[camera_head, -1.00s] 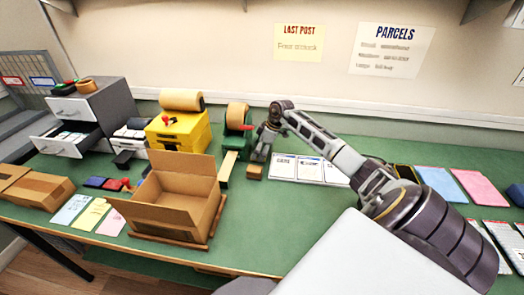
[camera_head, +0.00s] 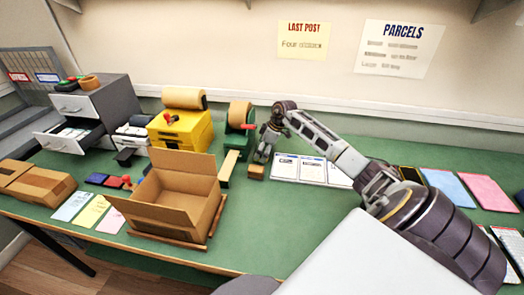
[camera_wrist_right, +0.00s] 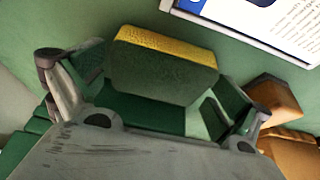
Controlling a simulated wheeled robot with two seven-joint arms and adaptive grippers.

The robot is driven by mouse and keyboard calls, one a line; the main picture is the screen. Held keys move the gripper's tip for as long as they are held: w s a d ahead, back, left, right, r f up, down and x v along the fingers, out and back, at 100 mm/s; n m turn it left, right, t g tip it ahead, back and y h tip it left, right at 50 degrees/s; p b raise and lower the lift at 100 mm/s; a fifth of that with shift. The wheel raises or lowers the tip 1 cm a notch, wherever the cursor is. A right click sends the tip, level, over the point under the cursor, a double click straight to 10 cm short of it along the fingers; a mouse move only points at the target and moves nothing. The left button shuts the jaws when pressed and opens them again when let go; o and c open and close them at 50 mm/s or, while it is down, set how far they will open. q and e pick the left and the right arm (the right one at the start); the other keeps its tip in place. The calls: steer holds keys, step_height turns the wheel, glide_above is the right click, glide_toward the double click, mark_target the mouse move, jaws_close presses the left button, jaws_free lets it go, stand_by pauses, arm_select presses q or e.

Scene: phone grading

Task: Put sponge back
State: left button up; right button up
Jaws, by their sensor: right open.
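The sponge (camera_wrist_right: 165,70) is a block with a yellow top edge and a dark green face. In the right wrist view it sits between the two spread fingers of my right gripper (camera_wrist_right: 158,105). I cannot tell whether either finger touches it. In the head view my right gripper (camera_head: 263,152) points down close above the green table, beside the green tape dispenser. I cannot clearly make out the sponge in that view. My left gripper is out of view.
White cards (camera_head: 300,168) lie right of my right gripper. A small tan block (camera_head: 257,172) and an open cardboard box (camera_head: 178,205) are nearer. The green tape dispenser (camera_head: 240,142) and yellow dispenser (camera_head: 182,133) stand left. The table (camera_head: 262,225) is clear in front.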

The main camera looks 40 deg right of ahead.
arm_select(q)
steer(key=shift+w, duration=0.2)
arm_select(e)
steer(key=shift+s+d+r, duration=0.1)
steer(key=shift+d+r, duration=0.05)
steer(key=shift+r, duration=0.25)
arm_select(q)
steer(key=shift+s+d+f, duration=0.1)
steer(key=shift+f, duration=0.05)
arm_select(e)
steer(key=v, duration=1.1)
steer(key=shift+r, duration=0.2)
